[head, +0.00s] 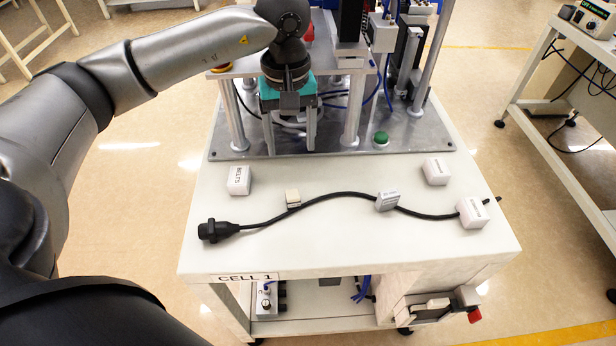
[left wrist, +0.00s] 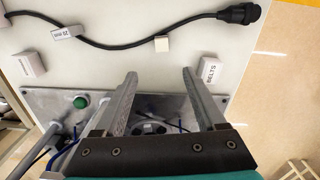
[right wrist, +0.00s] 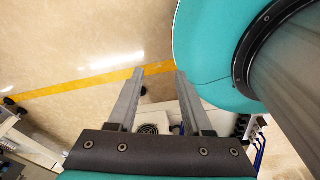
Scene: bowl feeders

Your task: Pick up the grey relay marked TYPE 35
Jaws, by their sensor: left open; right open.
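A small grey block with print on its face (head: 387,200) lies at the black cable on the white cart top; it also shows in the left wrist view (left wrist: 66,32). Its print is too small to read surely as TYPE 35. A smaller beige block (head: 293,199) sits beside the cable, further left. My left gripper (head: 290,142) is open and empty, pointing down over the metal plate at the back, behind both blocks. My right gripper (right wrist: 160,73) is open and empty over the floor; it is outside the head view.
White boxes stand on the cart top: one marked BELTS (head: 239,180), one at back right (head: 436,171), one at front right (head: 473,212). A black cable (head: 335,195) with a plug crosses the top. Metal posts and a green button (head: 381,138) stand behind.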

